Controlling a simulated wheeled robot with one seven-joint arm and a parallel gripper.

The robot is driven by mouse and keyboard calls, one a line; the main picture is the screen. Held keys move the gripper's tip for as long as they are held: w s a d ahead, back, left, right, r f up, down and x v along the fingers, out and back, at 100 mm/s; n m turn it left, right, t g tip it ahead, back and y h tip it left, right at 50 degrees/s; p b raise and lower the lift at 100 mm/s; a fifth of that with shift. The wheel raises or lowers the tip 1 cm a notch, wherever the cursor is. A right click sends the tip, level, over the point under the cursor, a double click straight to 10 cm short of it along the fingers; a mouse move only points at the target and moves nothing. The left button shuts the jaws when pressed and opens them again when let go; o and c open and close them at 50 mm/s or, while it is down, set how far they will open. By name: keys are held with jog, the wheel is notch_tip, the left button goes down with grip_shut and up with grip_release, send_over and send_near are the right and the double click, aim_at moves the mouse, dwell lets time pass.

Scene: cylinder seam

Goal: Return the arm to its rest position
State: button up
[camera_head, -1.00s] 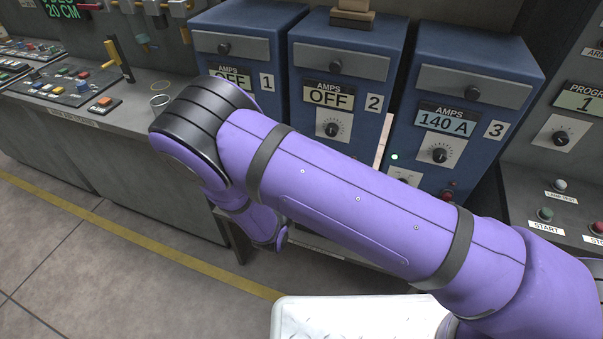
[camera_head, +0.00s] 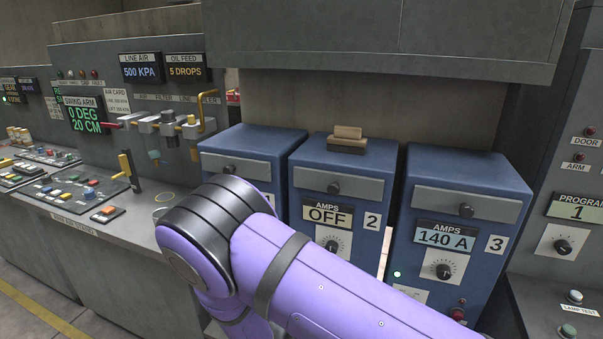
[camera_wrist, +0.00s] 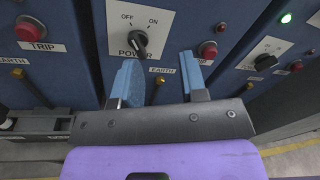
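My gripper (camera_wrist: 160,62) shows in the wrist view with its two blue-padded fingers apart and nothing between them. It faces the lower front of a blue power unit with a POWER switch (camera_wrist: 138,40) just beyond the left finger. An EARTH stud (camera_wrist: 159,82) shows between the fingers; I cannot tell how close the tips are to the panel. In the head view my purple arm is bent in front of the blue units, and my gripper is hidden or out of frame.
Blue units 2 (camera_head: 335,190), reading OFF, and 3 (camera_head: 455,215), reading 140 A, stand behind my arm. A brown block (camera_head: 347,139) sits on unit 2. A control desk (camera_head: 75,190) with levers is at left, a PROGRAM panel (camera_head: 565,210) at right.

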jog(key=s+d+r+m+g+h, duration=0.1)
jog(key=d+r+m+g, duration=0.6)
jog(key=d+r+m, duration=0.55)
jog(key=s+d+r+m+g+h, duration=0.1)
jog(key=s+d+r+m+g, duration=0.1)
jog(key=d+r+m+g, duration=0.95)
jog(key=s+d+r+m+t+y, duration=0.3)
jog(key=s+r+m+t+y, duration=0.1)
jog(key=s+r, duration=0.5)
jog(key=s+d+r+m+t+y, duration=0.3)
jog(key=s+r+m+y, duration=0.3)
jog(key=s+r, duration=0.4)
jog(key=s+m+t, duration=0.1)
jog(key=s, duration=0.3)
jog(key=shift+d+r, duration=0.2)
jog(key=shift+d, duration=0.2)
jog(key=shift+w, duration=0.1)
